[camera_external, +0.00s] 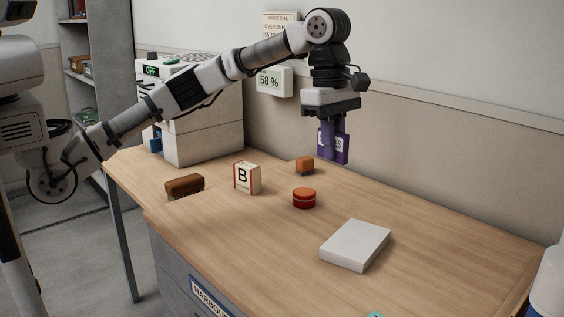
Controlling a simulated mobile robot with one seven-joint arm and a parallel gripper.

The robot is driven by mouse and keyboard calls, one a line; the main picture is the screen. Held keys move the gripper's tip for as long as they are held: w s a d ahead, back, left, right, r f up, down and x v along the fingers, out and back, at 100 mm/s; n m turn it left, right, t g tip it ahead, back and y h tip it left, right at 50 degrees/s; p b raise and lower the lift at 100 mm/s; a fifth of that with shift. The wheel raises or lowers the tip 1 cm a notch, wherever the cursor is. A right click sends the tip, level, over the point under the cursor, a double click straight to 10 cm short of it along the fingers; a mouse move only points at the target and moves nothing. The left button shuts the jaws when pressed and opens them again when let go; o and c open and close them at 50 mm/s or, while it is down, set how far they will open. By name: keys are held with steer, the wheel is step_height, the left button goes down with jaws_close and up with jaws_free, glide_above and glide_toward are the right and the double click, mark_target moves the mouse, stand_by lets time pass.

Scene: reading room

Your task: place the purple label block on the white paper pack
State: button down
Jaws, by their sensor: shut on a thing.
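The purple label block (326,149) hangs upright in my gripper (333,128), which is shut on it. The block is in the air above the back part of the wooden table, apart from the tabletop. The white paper pack (355,244) lies flat on the table at the front right, with its top bare. My gripper is above and behind the pack, a little to its left in the picture.
A white machine (205,120) stands at the back left. The tabletop right of the pack is clear.

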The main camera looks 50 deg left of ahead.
mark_target(339, 240)
steer(key=shift+w+r+p, duration=0.25)
steer(key=shift+r+p, duration=0.5)
steer(key=shift+r, duration=0.2)
steer(key=f+p, duration=0.2)
steer(key=f, duration=0.4)
steer(key=w+f+p, duration=0.1)
steer(key=f+p, duration=0.1)
steer(key=f, duration=0.5)
steer(key=w+f+p, duration=0.1)
steer(key=f+p, duration=0.1)
steer(key=f, duration=0.5)
steer(key=shift+w+f, duration=0.25)
steer(key=c, duration=1.4)
jaws_free()
steer(key=shift+c, duration=0.2)
step_height(339, 240, up, 12)
steer(key=a+b, duration=0.1)
steer(key=shift+a+b, duration=0.2)
steer(key=shift+b, duration=0.1)
steer(key=shift+r, duration=0.1)
